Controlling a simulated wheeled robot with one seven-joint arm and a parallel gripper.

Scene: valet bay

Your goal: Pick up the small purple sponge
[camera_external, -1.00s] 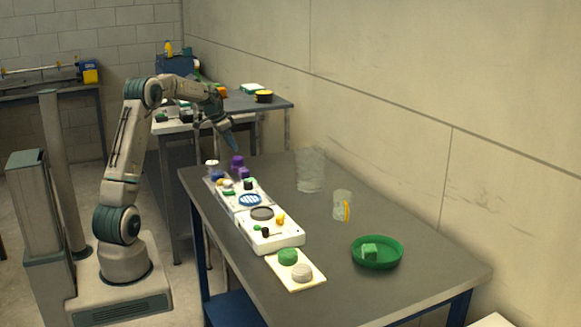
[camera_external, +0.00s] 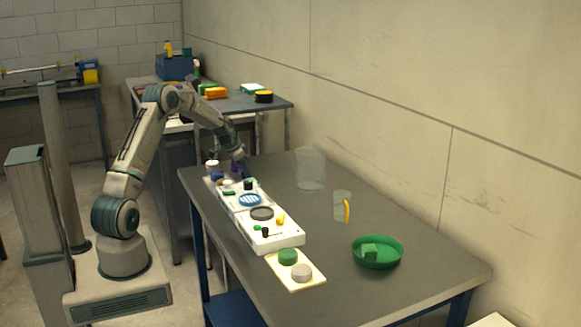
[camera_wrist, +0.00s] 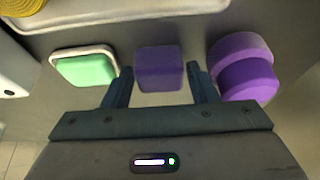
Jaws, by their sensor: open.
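A small purple block (camera_wrist: 160,66), which looks like the sponge, lies between the two fingers of my gripper (camera_wrist: 158,78) in the wrist view. The fingers are open, one on each side of it, with a gap visible at each side. Beside the right finger is a larger purple rounded piece (camera_wrist: 243,66) of two stacked parts, very close to that finger. In the external view my gripper (camera_external: 238,168) is low at the far end of the table and mostly hides the purple pieces there.
A green piece in a white tray (camera_wrist: 55,56) lies left of the left finger. On the table (camera_external: 360,208) are white trays of small items, a clear container (camera_external: 310,168), a clear cup (camera_external: 341,206) with a yellow part and a green bowl (camera_external: 377,262). The table's right part is mostly clear.

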